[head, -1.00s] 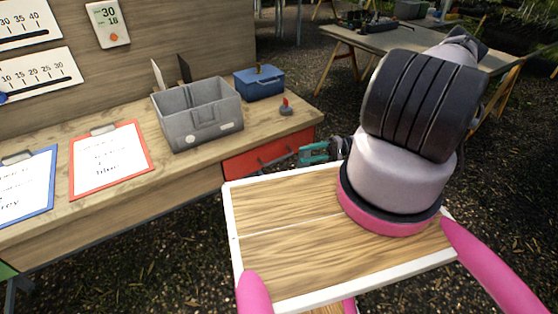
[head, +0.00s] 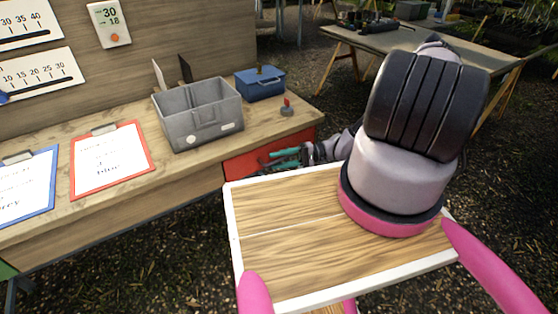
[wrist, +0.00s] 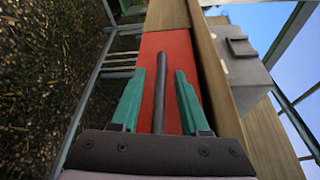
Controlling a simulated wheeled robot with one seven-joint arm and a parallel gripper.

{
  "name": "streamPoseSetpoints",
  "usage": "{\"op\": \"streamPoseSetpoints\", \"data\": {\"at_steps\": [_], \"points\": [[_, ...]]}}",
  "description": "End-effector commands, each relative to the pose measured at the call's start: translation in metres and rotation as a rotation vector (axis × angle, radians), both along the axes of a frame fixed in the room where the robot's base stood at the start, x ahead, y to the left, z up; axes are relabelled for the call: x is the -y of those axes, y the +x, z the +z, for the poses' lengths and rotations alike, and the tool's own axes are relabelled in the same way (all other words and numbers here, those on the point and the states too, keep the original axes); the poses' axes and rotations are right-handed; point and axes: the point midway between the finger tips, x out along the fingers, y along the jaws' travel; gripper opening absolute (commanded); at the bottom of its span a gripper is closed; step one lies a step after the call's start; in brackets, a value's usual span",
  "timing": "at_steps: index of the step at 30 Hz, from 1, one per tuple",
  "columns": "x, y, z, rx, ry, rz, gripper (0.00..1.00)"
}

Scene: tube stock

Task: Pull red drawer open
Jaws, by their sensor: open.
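The red drawer (head: 242,164) is at the right end of the workbench front, under the top, and looks closed. In the wrist view, the red drawer front (wrist: 178,62) carries a dark bar handle (wrist: 162,85). My gripper (head: 277,160) has teal fingers and is at the drawer front. In the wrist view, my gripper (wrist: 170,80) is open, with one finger on each side of the handle. I cannot tell whether either finger touches it. In the head view, my gripper partly covers the drawer and the handle is hard to make out.
The workbench (head: 130,190) holds a grey bin (head: 200,118), a blue box (head: 260,84), a small red-topped item (head: 287,107) and clipboards (head: 108,158). My wood-topped tray is in front of the drawer. Another table (head: 400,42) stands behind, with open ground between.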

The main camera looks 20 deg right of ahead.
Motion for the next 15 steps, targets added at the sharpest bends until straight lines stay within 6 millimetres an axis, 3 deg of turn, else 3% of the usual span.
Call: {"op": "streamPoseSetpoints", "data": {"at_steps": [1, 4, 5, 15], "points": [[0.0001, 0.0000, 0.0000, 0.000, 0.000, 0.000, 0.45], [0.0002, 0.0000, 0.0001, 0.000, 0.000, 0.000, 0.07], [0.0003, 0.0000, 0.0000, 0.000, 0.000, 0.000, 0.00], [0.0005, 0.0000, -0.0002, 0.000, 0.000, 0.000, 0.00]]}}
